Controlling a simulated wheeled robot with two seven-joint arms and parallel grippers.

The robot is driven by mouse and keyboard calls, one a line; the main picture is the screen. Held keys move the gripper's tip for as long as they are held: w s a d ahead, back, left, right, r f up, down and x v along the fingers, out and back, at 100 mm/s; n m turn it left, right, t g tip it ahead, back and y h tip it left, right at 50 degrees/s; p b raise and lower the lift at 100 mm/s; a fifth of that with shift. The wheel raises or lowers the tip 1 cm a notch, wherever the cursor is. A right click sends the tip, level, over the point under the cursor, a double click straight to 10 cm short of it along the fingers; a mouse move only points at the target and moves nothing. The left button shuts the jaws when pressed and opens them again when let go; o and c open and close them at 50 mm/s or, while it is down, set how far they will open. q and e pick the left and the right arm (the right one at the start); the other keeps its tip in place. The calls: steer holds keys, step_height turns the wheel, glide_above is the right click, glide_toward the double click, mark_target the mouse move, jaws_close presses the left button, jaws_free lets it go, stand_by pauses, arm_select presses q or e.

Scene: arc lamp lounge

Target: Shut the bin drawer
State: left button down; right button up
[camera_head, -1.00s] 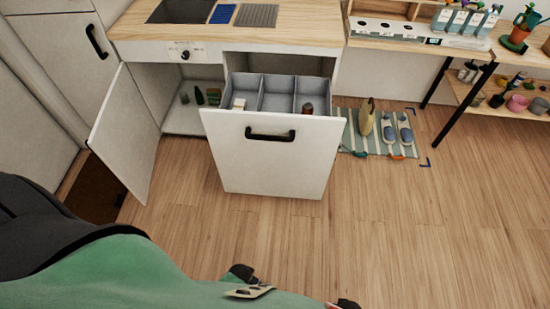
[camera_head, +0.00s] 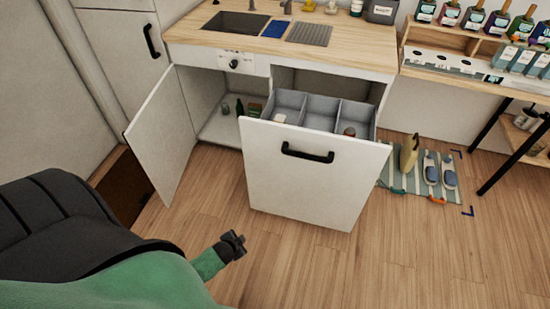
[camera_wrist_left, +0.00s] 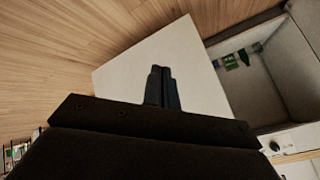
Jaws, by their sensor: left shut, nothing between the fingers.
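The bin drawer (camera_head: 310,185) stands pulled out under the counter, with a white front and a black bar handle (camera_head: 307,153). Grey bins (camera_head: 322,112) show inside it, open at the top, with small items in two of them. My left gripper (camera_head: 236,240) is shut and empty, in front of the drawer front and low to its left in the head view, apart from it in that picture. In the left wrist view my shut fingers (camera_wrist_left: 161,72) overlap the white drawer front (camera_wrist_left: 190,55); contact cannot be told. My right gripper is not in view.
A hinged cabinet door (camera_head: 165,135) stands open left of the drawer, with bottles in the cabinet behind. A striped mat (camera_head: 415,183) with bottles and shoe-like items lies right of the drawer. Floor in front (camera_head: 310,265) is clear.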

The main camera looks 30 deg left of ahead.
mark_target(281, 143)
arm_select(q)
steer(key=w+a+r+m+t+h+b, duration=0.2)
steer(key=w+a+r+m+t+b, duration=0.6)
steer(key=w+r, duration=0.45)
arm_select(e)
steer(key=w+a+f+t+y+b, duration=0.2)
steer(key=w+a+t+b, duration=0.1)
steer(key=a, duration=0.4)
arm_select(q)
steer(key=w+d+r+m+g+h+b, duration=0.1)
steer(key=w+r+m+h+b, duration=0.1)
steer(key=r+m+h, duration=0.5)
steer(key=w+d+r+m+h+b, duration=0.2)
steer(key=r+m, duration=0.1)
steer(key=r, duration=0.7)
steer(key=x, duration=0.4)
steer(key=w+a+p+x, duration=0.1)
steer(key=x, duration=0.3)
steer(key=a+x, duration=0.1)
steer(key=x, duration=0.3)
steer(key=shift+w+a+r+p, duration=0.1)
steer(key=shift+w+a+p, duration=0.05)
steer(key=shift+w+p, duration=0.2)
steer(key=shift+w, duration=0.1)
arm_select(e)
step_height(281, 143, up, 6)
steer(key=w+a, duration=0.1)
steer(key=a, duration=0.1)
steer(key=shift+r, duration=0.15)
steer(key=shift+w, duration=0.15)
